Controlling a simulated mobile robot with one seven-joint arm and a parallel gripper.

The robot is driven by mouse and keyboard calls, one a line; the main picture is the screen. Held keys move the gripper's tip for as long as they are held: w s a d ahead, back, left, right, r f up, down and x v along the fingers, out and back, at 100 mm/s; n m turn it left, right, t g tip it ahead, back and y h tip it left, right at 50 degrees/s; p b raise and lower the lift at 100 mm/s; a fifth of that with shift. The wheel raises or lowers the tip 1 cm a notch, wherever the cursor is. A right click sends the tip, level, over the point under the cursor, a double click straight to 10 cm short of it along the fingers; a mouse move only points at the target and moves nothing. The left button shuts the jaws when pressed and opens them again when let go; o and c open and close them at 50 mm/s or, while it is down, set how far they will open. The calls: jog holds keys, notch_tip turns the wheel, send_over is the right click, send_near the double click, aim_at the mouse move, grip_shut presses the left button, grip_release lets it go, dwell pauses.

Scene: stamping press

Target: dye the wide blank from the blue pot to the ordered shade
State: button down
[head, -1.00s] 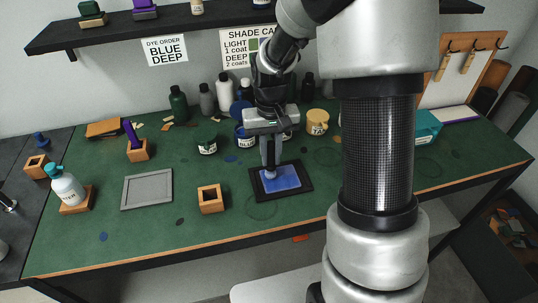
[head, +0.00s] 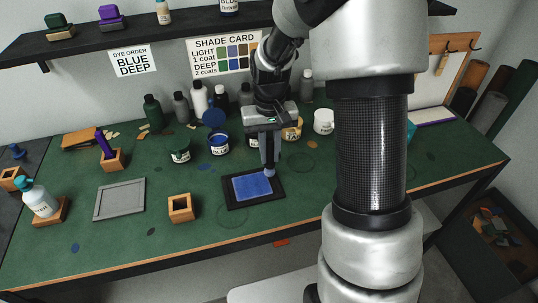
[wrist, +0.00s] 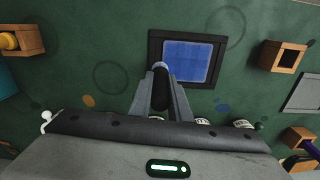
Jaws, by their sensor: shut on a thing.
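The wide blank (head: 252,187) lies flat in a black frame (head: 236,206) on the green bench. Its face is blue, with faint grid lines in the wrist view (wrist: 187,62). My gripper (head: 269,150) is shut on a dark-handled dauber with a pale blue tip (wrist: 160,66). The tip is at the blank's far right corner, and I cannot tell whether it touches. An order sign (head: 131,62) reads BLUE DEEP. The shade card (head: 222,56) gives deep as 2 coats.
An empty wooden holder (head: 180,208) and a grey frame (head: 120,199) lie left of the blank. A green pot (head: 180,152), tan pot (head: 292,131) and white pot (head: 323,122) stand behind. A purple dauber (head: 104,145) and a bottle (head: 39,200) are at left.

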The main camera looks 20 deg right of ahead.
aim_at(268, 140)
jog(key=shift+a+r+p, duration=0.25)
jog(key=shift+r+p, duration=0.3)
jog(key=shift+r, duration=0.55)
jog(key=shift+r+p, duration=1.55)
jog(key=shift+r, duration=0.6)
